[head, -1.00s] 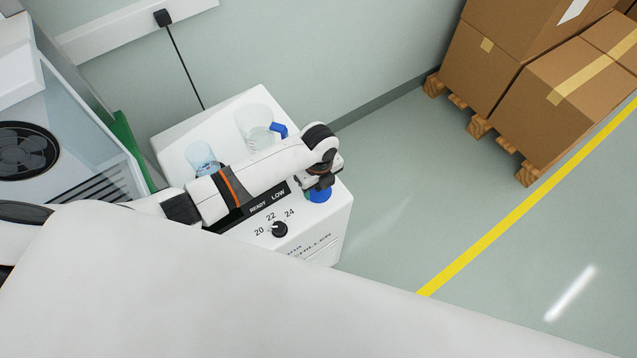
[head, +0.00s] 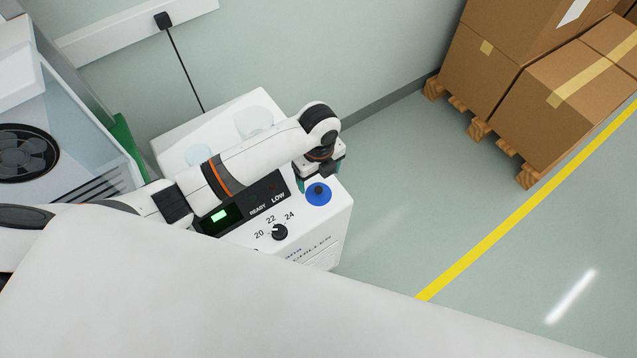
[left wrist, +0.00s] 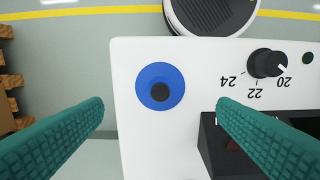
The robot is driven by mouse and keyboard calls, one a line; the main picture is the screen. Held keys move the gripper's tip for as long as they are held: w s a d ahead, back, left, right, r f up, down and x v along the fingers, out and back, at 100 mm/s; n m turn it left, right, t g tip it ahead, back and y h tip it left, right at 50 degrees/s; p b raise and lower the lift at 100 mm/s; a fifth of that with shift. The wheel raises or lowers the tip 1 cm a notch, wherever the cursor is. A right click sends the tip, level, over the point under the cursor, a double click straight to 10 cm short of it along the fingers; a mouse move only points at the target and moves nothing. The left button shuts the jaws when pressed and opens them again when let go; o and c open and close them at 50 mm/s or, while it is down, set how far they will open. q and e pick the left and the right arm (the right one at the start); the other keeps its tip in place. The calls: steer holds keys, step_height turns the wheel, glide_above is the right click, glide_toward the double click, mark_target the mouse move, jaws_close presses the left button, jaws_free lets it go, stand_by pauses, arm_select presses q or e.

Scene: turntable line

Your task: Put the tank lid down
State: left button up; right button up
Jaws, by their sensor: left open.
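The tank lid is a blue disc (head: 318,194) with a dark centre knob. It lies flat on the white top of the chiller (head: 335,222), near its right corner. It also shows whole in the left wrist view (left wrist: 160,72). My left gripper (head: 320,172) is open and empty, just behind the lid in the head view. In the left wrist view its two teal fingers (left wrist: 160,104) are spread wide on either side, apart from the lid. My right gripper is not in view.
The chiller has a temperature knob (head: 280,232) and a lit green display (head: 218,216). Two pale round patches (head: 253,122) show on its top. A fan housing (head: 22,152) stands left. Boxes (head: 545,95) on a pallet stand right, with clear floor between.

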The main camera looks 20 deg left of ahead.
mark_target(319, 189)
arm_select(q)
step_height(319, 189, up, 5)
steer(key=shift+r, duration=0.2)
stand_by(0.6)
